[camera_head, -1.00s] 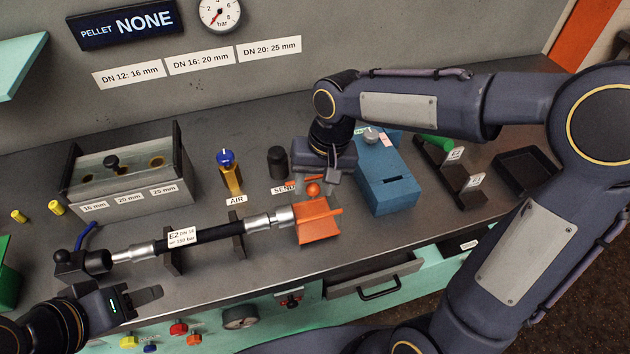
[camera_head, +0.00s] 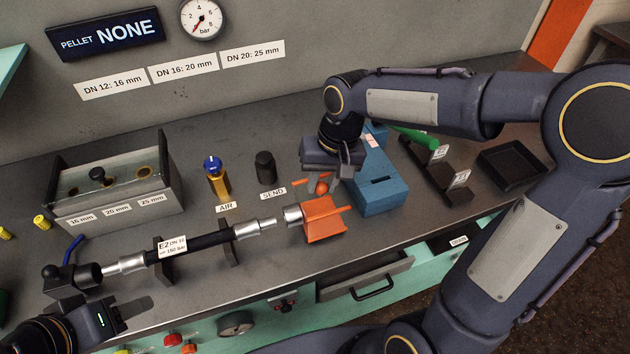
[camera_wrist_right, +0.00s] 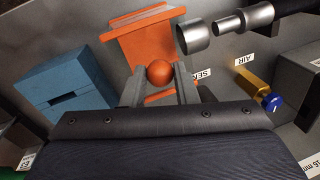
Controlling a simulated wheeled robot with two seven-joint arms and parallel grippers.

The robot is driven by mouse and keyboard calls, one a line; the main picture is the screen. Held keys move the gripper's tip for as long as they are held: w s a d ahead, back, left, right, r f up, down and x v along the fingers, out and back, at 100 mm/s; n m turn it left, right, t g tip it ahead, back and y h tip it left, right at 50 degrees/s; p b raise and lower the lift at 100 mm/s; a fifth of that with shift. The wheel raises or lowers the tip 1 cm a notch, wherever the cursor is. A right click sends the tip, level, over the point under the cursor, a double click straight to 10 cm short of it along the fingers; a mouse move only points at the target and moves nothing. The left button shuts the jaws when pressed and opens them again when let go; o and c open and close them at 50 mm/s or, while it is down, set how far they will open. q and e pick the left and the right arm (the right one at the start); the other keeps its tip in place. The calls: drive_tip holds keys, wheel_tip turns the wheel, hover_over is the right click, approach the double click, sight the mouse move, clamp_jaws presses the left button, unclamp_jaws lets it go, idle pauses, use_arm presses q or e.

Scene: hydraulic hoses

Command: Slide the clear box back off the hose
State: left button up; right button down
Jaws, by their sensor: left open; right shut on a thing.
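The hose (camera_head: 200,243), black with silver end fittings and an E2 DN 16 label, lies across two dark supports. No clear box shows; an orange box (camera_head: 325,229) with a round orange knob stands at the hose's right end. A silver cup (camera_head: 293,214) sits at the box's left side, and a small gap parts it from the hose's end fitting. The gap also shows in the right wrist view, beside the cup (camera_wrist_right: 195,37). My right gripper (camera_head: 321,187) is shut on the knob (camera_wrist_right: 159,72). My left gripper (camera_head: 135,308) is open and empty, below the hose's left end.
A blue slotted box (camera_head: 381,191) stands close right of the orange box. Behind the hose are the AIR valve (camera_head: 216,178) and the black SEND button (camera_head: 265,167). A drawer (camera_head: 365,276) stands partly open below the bench's front edge.

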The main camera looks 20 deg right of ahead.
drive_tip(key=shift+w+d, duration=0.1)
drive_tip(key=shift+d, duration=0.1)
drive_tip(key=c, duration=1.1)
unclamp_jaws()
drive_tip(key=shift+d, duration=0.15)
drive_tip(key=shift+c, duration=0.2)
drive_tip(key=shift+r, duration=0.1)
wheel_tip(320, 180, up, 8)
drive_tip(key=d, duration=0.1)
drive_tip(key=shift+s+d+f, duration=0.15)
drive_tip(key=shift+s+f, duration=0.05)
drive_tip(key=shift+f, duration=0.05)
